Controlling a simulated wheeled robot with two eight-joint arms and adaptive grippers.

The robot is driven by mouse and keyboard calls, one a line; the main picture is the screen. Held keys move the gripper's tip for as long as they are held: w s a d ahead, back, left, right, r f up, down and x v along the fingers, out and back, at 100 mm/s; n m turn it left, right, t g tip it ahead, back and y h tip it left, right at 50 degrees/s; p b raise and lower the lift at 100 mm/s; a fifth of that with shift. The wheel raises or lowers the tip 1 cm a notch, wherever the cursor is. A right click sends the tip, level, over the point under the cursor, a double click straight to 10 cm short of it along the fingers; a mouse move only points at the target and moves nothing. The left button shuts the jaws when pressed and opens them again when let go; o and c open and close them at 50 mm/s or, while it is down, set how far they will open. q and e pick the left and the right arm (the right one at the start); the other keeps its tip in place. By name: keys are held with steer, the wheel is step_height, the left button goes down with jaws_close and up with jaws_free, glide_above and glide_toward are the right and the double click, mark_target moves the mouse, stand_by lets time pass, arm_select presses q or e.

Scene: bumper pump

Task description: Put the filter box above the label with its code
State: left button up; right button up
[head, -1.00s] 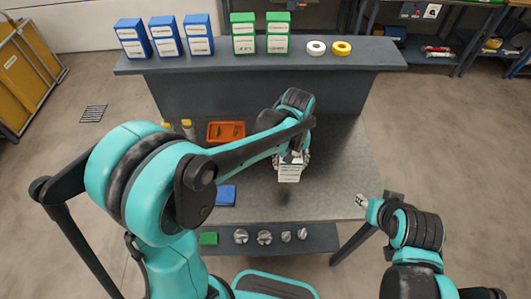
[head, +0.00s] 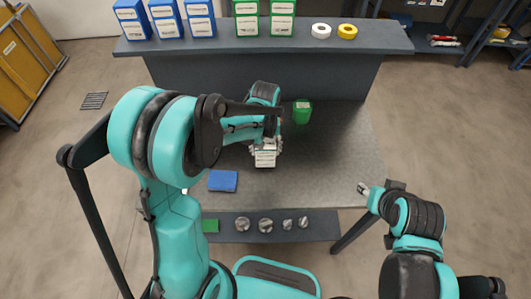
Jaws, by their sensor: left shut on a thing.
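My left gripper (head: 266,144) is shut on a box with a white face and dark print (head: 265,158), held over the grey worktable (head: 345,150). The print is too small to read, and the gripper hides part of the box. Blue boxes (head: 166,20) and green boxes (head: 246,20) with white labels stand in a row on the raised shelf (head: 290,45). I cannot read their codes.
A white ring (head: 321,31) and a yellow ring (head: 347,31) lie on the raised shelf. A blue item (head: 223,181) lies at the table's front left. The table's right side is clear.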

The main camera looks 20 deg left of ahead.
arm_select(q)
steer(key=shift+f, duration=1.15)
steer(key=shift+f+b, duration=0.2)
steer(key=shift+b, duration=0.2)
steer(key=o, duration=1.6)
steer(key=shift+c, duration=0.2)
steer(key=shift+r, duration=0.1)
